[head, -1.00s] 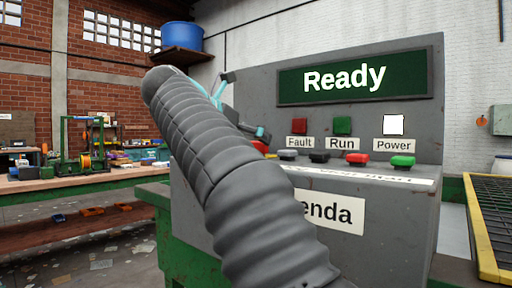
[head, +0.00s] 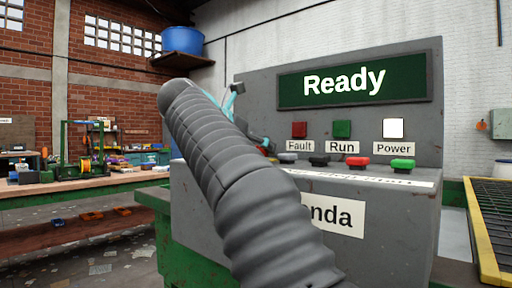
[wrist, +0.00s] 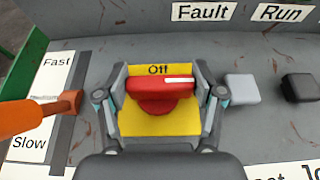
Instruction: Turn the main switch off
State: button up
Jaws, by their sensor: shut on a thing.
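The main switch (wrist: 158,88) is a red rotary knob on a yellow plate labelled "Off" at the top edge. The white mark on the knob lies level, at its right part. My gripper (wrist: 161,98) is over the switch in the wrist view, with one finger on each side of the knob, shut on it. In the head view my gripper (head: 256,138) is at the left part of the grey console, and my arm hides most of the switch.
An orange lever (wrist: 35,115) sits left of the switch, between "Fast" and "Slow" labels. Grey (wrist: 242,88) and black (wrist: 300,87) buttons sit close on the right. Red (head: 357,161) and green (head: 402,164) buttons stand further right. The display (head: 352,84) reads "Ready".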

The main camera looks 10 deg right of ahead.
jog(key=shift+d+n+t+y+b, duration=0.1)
jog(key=shift+n+t+y+b, duration=0.25)
jog(key=shift+n+t+y, duration=0.45)
jog(key=n+t+y, duration=0.2)
jog(key=shift+r+n+p, duration=0.1)
jog(key=shift+n+p, duration=0.25)
jog(key=shift+n, duration=0.05)
jog(key=n+t+y+p, duration=0.1)
jog(key=n+y+p, duration=0.1)
jog(key=shift+r+y, duration=0.1)
jog(key=shift+y, duration=0.2)
jog(key=shift+n+t+y+p, duration=0.3)
jog(key=shift+n+y+p, duration=0.7)
jog(key=shift+p, duration=0.25)
jog(key=shift+w+f+n+y+p, duration=0.1)
jog(key=shift+f+n+y+p, duration=0.2)
jog(key=shift+n+y, duration=0.1)
jog(key=o, duration=1.2)
jog(key=shift+c, duration=0.2)
